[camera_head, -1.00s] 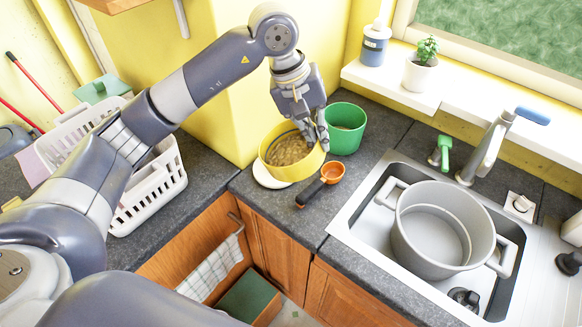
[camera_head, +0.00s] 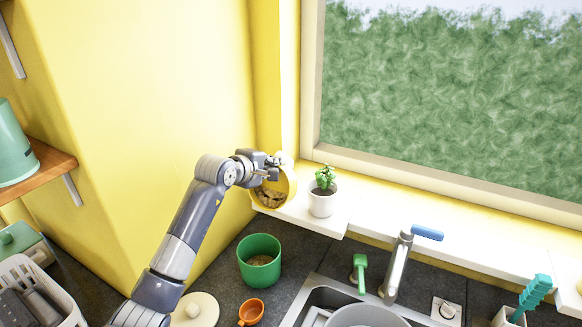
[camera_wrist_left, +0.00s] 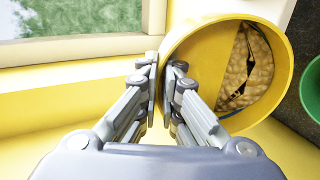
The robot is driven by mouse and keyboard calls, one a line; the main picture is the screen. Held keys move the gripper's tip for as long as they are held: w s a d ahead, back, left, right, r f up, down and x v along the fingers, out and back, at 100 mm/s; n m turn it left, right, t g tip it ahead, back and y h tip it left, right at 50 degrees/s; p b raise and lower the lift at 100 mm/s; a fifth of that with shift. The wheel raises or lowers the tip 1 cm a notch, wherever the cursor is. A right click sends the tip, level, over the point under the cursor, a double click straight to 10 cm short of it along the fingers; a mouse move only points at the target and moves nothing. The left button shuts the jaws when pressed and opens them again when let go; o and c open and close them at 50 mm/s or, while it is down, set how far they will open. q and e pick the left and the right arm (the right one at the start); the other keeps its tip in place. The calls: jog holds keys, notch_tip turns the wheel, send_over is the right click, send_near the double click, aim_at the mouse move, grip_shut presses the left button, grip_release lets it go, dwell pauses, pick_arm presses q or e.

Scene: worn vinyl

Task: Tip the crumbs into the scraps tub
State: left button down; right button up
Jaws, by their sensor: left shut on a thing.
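My left gripper (camera_head: 262,168) is shut on the wall of a yellow tub (camera_head: 289,184) and holds it up in front of the window sill. The tub is tilted on its side, and brown crumbs (camera_head: 270,196) show inside it. In the left wrist view the fingers (camera_wrist_left: 160,85) pinch the wall of the yellow tub (camera_wrist_left: 196,62), with clumped crumbs (camera_wrist_left: 250,70) inside. A green tub (camera_head: 259,246) stands upright on the counter, below and left of the yellow tub, with some brown matter in its bottom. Its edge shows in the left wrist view (camera_wrist_left: 312,95).
A potted plant (camera_head: 322,201) stands on the sill close to the right of the yellow tub. A tap (camera_head: 398,265), a green-handled item (camera_head: 359,272) and the sink lie to the right. An orange scoop (camera_head: 251,313) and a white lid (camera_head: 203,311) lie in front of the green tub.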

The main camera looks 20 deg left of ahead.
aim_at(272, 197)
pick_arm(q)
jog(key=shift+s+a, duration=0.1)
jog(key=shift+a, duration=0.25)
jog(key=shift+f, duration=0.25)
notch_tip(272, 197, down, 3)
jog(key=shift+d+f, duration=0.15)
jog(key=shift+f, duration=0.05)
jog(key=shift+s+f+t, duration=0.1)
jog(key=shift+s+t, duration=0.1)
jog(key=shift+t, duration=0.2)
jog(key=s+t, duration=0.1)
jog(key=s+r+t, duration=0.1)
jog(key=s+b, duration=0.1)
jog(key=shift+s+a+r+t, duration=0.1)
jog(key=shift+a+r+t, duration=0.1)
jog(key=shift+a+t, duration=0.15)
jog(key=shift+r, duration=0.1)
jog(key=shift+f, duration=0.2)
jog(key=shift+f+b, duration=0.7)
jog(key=shift+f, duration=0.15)
jog(key=s+t+b, duration=0.1)
jog(key=b, duration=0.3)
jog(key=s+t+b, duration=0.1)
jog(key=b, duration=0.3)
jog(key=shift+s+a+r+t+h, duration=0.15)
jog(key=shift+s+t+h, duration=0.15)
jog(key=shift+t, duration=0.05)
